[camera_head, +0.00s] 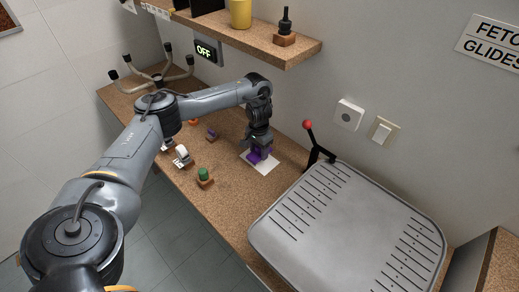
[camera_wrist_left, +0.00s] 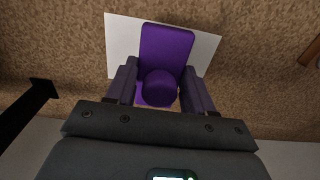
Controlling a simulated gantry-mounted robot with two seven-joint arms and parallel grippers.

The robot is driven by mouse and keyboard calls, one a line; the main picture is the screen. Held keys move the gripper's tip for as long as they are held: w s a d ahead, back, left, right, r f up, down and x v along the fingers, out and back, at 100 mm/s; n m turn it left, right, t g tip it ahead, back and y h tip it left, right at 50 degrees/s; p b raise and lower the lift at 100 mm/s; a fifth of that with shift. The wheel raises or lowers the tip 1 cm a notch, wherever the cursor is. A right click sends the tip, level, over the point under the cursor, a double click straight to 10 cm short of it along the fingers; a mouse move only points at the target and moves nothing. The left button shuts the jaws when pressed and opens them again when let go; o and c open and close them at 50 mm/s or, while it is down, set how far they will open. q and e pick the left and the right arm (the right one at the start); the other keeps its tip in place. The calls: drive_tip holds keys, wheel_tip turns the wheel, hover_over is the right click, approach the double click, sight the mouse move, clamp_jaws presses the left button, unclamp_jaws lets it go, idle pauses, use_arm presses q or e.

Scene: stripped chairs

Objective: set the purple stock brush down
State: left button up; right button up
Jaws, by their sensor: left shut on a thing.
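The purple stock brush (camera_head: 257,157) is between the fingers of my left gripper (camera_head: 257,152), at or just above a white sheet (camera_head: 262,167) on the cork-coloured bench. I cannot tell whether it touches the sheet. In the left wrist view, the brush (camera_wrist_left: 166,50) shows a long purple block and a round knob, with the left gripper's fingers (camera_wrist_left: 159,90) shut on its two sides. The white sheet (camera_wrist_left: 122,42) spreads behind it on the bench. My right gripper is in neither view.
A smaller purple piece (camera_head: 212,134), a green-topped block (camera_head: 204,175) and a white caster (camera_head: 182,155) stand left on the bench (camera_head: 225,205). A chair base (camera_head: 155,78) is at the far left. A grey slotted panel (camera_head: 350,230) and red-knobbed lever (camera_head: 308,126) are right. A shelf (camera_head: 245,38) hangs above.

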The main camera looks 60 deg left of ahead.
use_arm(q)
drive_tip(key=shift+s+d+f, duration=0.1)
drive_tip(key=shift+f, duration=0.35)
drive_tip(key=shift+r, duration=0.1)
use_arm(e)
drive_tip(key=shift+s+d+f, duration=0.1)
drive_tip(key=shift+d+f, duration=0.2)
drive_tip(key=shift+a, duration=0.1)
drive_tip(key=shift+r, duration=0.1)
use_arm(q)
drive_tip(key=o, duration=1)
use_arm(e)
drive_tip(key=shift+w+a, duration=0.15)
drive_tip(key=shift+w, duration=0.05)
